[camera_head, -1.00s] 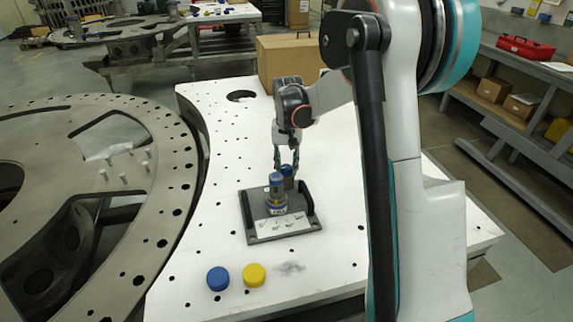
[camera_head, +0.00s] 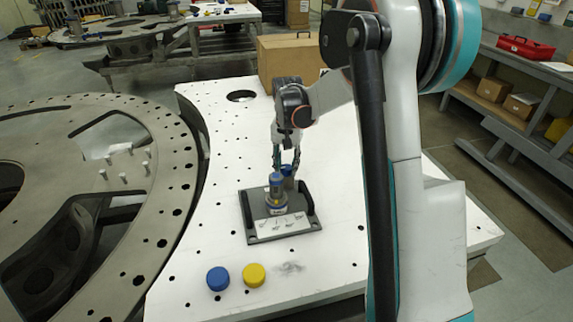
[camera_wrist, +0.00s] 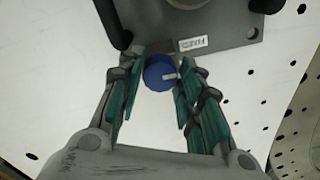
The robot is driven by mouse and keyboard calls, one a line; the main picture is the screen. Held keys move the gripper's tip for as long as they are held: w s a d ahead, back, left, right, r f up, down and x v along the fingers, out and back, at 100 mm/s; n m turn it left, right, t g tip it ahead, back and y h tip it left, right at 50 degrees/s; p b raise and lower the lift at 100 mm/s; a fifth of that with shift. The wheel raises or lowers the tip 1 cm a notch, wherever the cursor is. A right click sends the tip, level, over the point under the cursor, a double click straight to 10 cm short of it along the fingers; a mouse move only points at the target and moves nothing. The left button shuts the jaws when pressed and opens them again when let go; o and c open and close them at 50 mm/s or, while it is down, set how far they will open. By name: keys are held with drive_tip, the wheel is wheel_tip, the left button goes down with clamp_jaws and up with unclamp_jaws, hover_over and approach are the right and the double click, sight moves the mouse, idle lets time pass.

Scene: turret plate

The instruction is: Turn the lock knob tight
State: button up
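The lock knob (camera_wrist: 159,74) is a round blue knob with a white mark at its right side in the wrist view. It stands on the dark grey fixture plate (camera_wrist: 214,25); in the head view, the knob (camera_head: 287,170) is behind a blue-topped upright cylinder (camera_head: 276,188). My gripper (camera_wrist: 160,72) points down with its teal-padded fingers on either side of the knob. The fingers look parted, with thin gaps beside the knob; any light contact is hard to see. In the head view my gripper (camera_head: 286,165) is low over the fixture's far side.
The fixture has dark upright handles at both sides, one (camera_wrist: 113,22) close to the left finger. A loose blue cap (camera_head: 218,279) and a yellow cap (camera_head: 254,275) lie in front on the white table (camera_head: 330,265). A cardboard box (camera_head: 288,57) stands behind my gripper.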

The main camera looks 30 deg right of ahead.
sight(287, 167)
drive_tip(key=shift+o, duration=0.9)
drive_tip(key=shift+r, duration=0.1)
wheel_tip(287, 167, up, 12)
drive_tip(key=s+a+n+t+b, duration=0.1)
drive_tip(key=s+a+n+t, duration=0.1)
drive_tip(key=s+a, duration=0.35)
drive_tip(key=s+a+r+n+t+b, duration=0.1)
drive_tip(key=s+a+n, duration=0.1)
drive_tip(key=s, duration=0.6)
drive_tip(key=s+a+n+t+b, duration=0.1)
drive_tip(key=s+a+n+t, duration=0.15)
drive_tip(key=s, duration=0.45)
drive_tip(key=s+a+f+n+t+b, duration=0.1)
drive_tip(key=s+a+f, duration=0.2)
drive_tip(key=s+f, duration=0.2)
drive_tip(key=shift+s+b, duration=0.3)
drive_tip(key=shift+s, duration=0.95)
